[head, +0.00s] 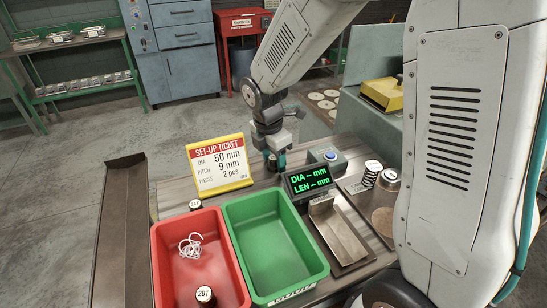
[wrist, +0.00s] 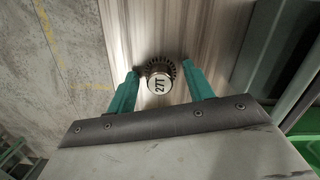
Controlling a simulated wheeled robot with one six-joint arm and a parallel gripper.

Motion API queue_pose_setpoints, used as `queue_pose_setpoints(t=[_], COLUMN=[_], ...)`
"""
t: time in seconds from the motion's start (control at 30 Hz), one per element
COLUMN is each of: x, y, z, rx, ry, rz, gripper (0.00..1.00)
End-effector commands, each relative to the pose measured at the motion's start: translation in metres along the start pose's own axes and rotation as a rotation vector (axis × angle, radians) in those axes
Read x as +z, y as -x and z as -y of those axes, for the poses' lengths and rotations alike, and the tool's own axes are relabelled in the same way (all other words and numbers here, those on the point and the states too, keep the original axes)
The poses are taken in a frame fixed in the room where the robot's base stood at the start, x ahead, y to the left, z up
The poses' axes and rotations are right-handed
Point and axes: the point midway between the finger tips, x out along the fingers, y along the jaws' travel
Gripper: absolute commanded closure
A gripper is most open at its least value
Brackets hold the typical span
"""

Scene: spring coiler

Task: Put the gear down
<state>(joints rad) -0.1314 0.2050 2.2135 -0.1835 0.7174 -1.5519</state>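A gear (wrist: 160,78) with a pale knob marked 27T and dark teeth shows between my fingertips in the wrist view. It appears to stand on the wooden bench top (wrist: 195,20). My gripper (wrist: 160,72) has its two teal fingers apart, with gaps on both sides of the knob; it looks open. In the head view my gripper (head: 275,158) points down at the back of the bench, between the set-up ticket (head: 219,165) and the blue-button box (head: 327,156). The gear is mostly hidden there.
A red bin (head: 168,250) holds tangled white wire and a 20T gear (head: 205,295). The green bin (head: 275,240) is empty. A display (head: 309,180) reads DIA and LEN with dashes. A spring (head: 371,174) and a knobbed part (head: 389,179) stand at the right.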

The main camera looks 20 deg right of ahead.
Motion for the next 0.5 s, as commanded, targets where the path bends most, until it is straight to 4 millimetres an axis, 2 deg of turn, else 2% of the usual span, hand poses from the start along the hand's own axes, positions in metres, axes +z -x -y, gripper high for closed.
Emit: queue_pose_setpoints(t=[0.27,0.37,0.5], x=[0.0,0.0,0.0], y=[0.006,0.02,0.05], z=[0.0,-0.001,-0.001], rx=[0.001,0.004,0.005], ry=[-0.001,-0.001,-0.001], rz=[0.0,0.0,0.001], gripper=[0.48,0.48,0.48])
